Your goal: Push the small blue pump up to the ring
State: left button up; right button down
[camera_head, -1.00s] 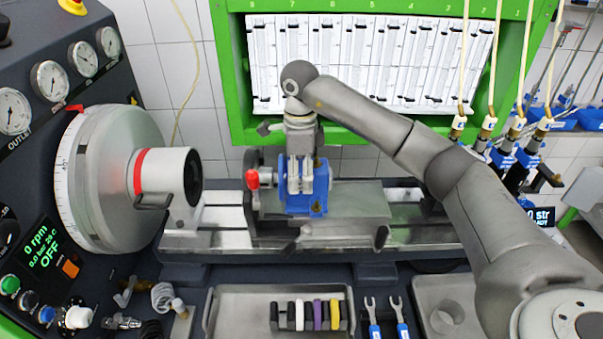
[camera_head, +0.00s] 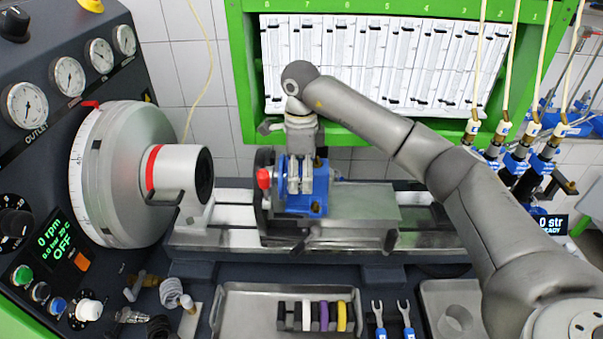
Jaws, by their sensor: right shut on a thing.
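The small blue pump (camera_head: 318,186) sits upright on the bench rail, in the middle of the head view. A dark upright ring (camera_head: 264,158) with a red cap (camera_head: 264,178) in front of it stands just left of the pump. The pump's left side is very close to the ring; I cannot tell whether they touch. My right gripper (camera_head: 301,186) points down from above and is shut on the pump. Its fingers and wrist hide part of the pump's top and front. My left gripper is not in view.
The large grey drive head (camera_head: 125,180) with its black-ended shaft stands left of the ring. A grey block (camera_head: 365,205) is right of the pump. A metal tray (camera_head: 240,310) and blue-handled wrenches (camera_head: 408,318) lie in front. A green-framed gauge panel (camera_head: 245,85) is behind.

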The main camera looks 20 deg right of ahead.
aim_at(287, 174)
jog(key=shift+a, duration=0.2)
jog(key=shift+w+a, duration=0.4)
jog(key=shift+a, duration=0.25)
jog(key=shift+a, duration=0.2)
jog(key=shift+w+a, duration=0.2)
jog(key=shift+a, duration=0.15)
jog(key=c, duration=0.5)
grip_release()
jog(key=shift+r, duration=0.1)
